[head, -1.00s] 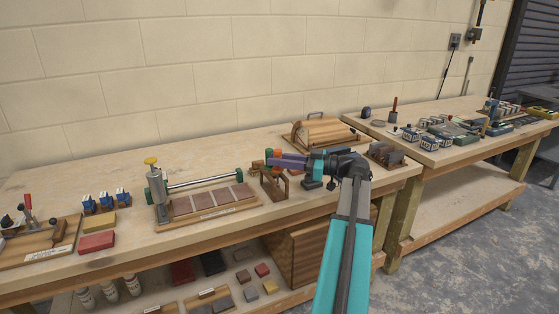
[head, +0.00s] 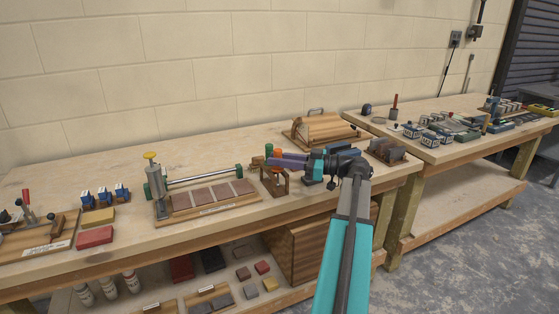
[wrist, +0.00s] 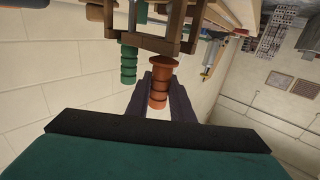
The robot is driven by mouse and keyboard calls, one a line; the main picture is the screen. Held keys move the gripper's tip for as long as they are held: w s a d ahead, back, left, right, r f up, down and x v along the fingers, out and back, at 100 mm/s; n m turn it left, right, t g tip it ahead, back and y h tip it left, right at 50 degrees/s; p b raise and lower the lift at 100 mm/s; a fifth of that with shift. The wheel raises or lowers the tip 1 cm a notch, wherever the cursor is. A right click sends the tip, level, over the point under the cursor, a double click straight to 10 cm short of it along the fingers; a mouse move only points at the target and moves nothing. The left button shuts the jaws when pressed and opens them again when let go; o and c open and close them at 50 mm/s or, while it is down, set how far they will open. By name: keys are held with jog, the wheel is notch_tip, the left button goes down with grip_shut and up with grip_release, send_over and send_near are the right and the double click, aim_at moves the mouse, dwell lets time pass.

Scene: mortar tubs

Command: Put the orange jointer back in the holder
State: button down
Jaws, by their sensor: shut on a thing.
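The wooden holder (head: 276,184) stands on the bench in the head view, and its frame (wrist: 152,45) fills the top middle of the wrist view. My gripper (head: 272,161), with purple fingers, reaches in from the right at the holder's top. The fingers (wrist: 160,82) are shut on the handle of the orange jointer (wrist: 159,84), close to the holder's bar. The orange handle also shows just above the fingers in the head view (head: 278,152). A green handle (wrist: 128,64) sits beside it at the holder. The orange jointer's lower part is hidden, so I cannot tell how deep it sits.
A board with brown tiles (head: 205,204) and a clamp-like tool with a rail lies left of the holder. A wooden box with a handle (head: 323,130) stands behind, and a rack of grey pieces (head: 387,150) stands to the right. The bench's front edge is close below.

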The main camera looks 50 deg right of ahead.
jog(key=shift+f+b, duration=0.3)
jog(key=shift+f, duration=0.15)
jog(key=c, duration=1)
grip_release()
jog(key=shift+r, duration=0.15)
jog(key=shift+r+p, duration=0.95)
jog(key=shift+r, duration=2.95)
